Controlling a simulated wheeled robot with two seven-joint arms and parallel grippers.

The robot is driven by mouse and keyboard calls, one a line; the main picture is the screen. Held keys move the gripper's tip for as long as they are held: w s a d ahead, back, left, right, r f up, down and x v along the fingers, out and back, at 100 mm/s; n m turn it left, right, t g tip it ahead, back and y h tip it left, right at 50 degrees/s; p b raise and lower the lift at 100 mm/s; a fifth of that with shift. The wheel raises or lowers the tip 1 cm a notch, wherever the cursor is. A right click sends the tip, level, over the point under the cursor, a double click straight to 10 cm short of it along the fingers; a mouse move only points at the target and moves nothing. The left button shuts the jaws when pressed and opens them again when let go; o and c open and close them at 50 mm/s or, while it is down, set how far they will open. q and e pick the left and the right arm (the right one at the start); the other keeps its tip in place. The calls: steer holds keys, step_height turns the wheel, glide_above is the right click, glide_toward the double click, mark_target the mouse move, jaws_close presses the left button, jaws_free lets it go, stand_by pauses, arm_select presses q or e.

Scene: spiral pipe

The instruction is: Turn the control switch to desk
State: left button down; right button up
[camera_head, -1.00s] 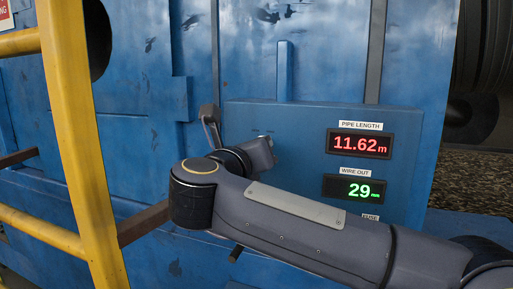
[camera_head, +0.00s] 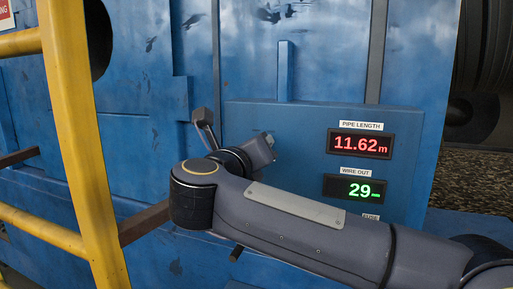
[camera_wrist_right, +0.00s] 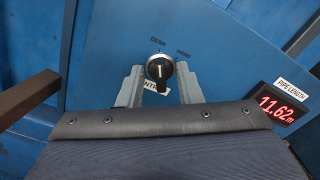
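The control switch (camera_wrist_right: 160,70) is a round black knob with a pale pointer mark on the blue panel. Its pointer stands roughly upright in the right wrist view, between the words DESK at upper left and HAND at upper right. My right gripper (camera_wrist_right: 159,68) is open, with one grey finger on either side of the knob and narrow gaps showing. The fingers partly cover a white label below the knob. In the head view my right gripper (camera_head: 267,141) is at the panel, and the switch is hidden there. My left gripper is not in view.
The blue panel (camera_head: 300,118) carries a red PIPE LENGTH display (camera_head: 360,144) reading 11.62 and a green WIRE OUT display (camera_head: 356,189) reading 29, right of my gripper. A yellow railing (camera_head: 75,150) stands at left. A brown bar (camera_wrist_right: 28,97) shows at left in the wrist view.

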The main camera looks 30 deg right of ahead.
steer(key=b+v, duration=0.1)
steer(key=v, duration=0.7)
stand_by(0.6)
